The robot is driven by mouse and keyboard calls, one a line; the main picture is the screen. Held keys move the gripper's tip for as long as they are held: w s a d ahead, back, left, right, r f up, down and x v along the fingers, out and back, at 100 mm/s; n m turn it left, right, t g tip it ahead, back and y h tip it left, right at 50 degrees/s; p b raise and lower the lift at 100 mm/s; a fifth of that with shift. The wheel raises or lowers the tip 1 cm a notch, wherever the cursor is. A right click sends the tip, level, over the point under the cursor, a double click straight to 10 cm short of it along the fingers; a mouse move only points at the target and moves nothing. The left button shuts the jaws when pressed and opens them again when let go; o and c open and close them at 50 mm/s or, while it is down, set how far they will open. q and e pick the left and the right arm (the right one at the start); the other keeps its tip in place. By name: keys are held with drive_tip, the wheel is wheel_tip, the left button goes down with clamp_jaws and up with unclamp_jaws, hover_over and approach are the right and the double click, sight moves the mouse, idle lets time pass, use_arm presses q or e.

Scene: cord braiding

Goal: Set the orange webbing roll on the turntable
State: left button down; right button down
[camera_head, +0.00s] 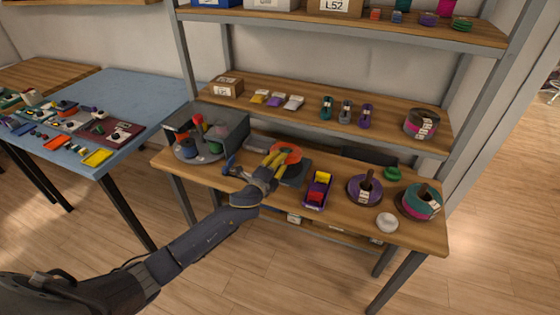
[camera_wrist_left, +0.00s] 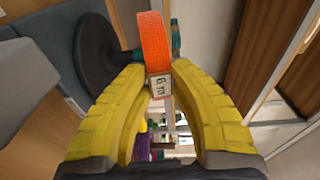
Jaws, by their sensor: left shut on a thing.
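The orange webbing roll (camera_head: 287,152) is at the yellow fingertips of my left gripper (camera_head: 274,160), above the middle of the lower bench. In the left wrist view the orange roll (camera_wrist_left: 155,35), with a white label, sits between the two yellow fingertips (camera_wrist_left: 160,78), and the gripper is shut on it. A dark flat base (camera_head: 294,173) shows just below the roll; I cannot tell whether they touch. A round grey plate (camera_head: 210,158) with several coloured pieces stands in a grey open-fronted housing at the bench's left and looks like the turntable. My right gripper is out of view.
Right of my left gripper stand a purple tray (camera_head: 317,190) with red and yellow pieces, a purple spool (camera_head: 365,189), a teal spool (camera_head: 420,203) and a white ball (camera_head: 387,222). A wooden shelf (camera_head: 310,115) overhangs behind. A blue table (camera_head: 130,90) with small parts is at left.

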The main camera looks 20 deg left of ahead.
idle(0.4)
use_arm(q)
drive_tip(key=shift+f+t, duration=0.1)
drive_tip(key=shift+t, duration=0.3)
drive_tip(key=shift+s+f, duration=0.1)
drive_tip(key=shift+f, duration=0.05)
drive_tip(key=shift+r+t, duration=0.2)
drive_tip(key=shift+t, duration=0.2)
drive_tip(key=shift+f, duration=0.1)
drive_tip(key=shift+s+f+t, duration=0.1)
drive_tip(key=shift+f+t, duration=0.2)
drive_tip(key=shift+f, duration=0.1)
drive_tip(key=shift+f, duration=1.45)
idle(1.0)
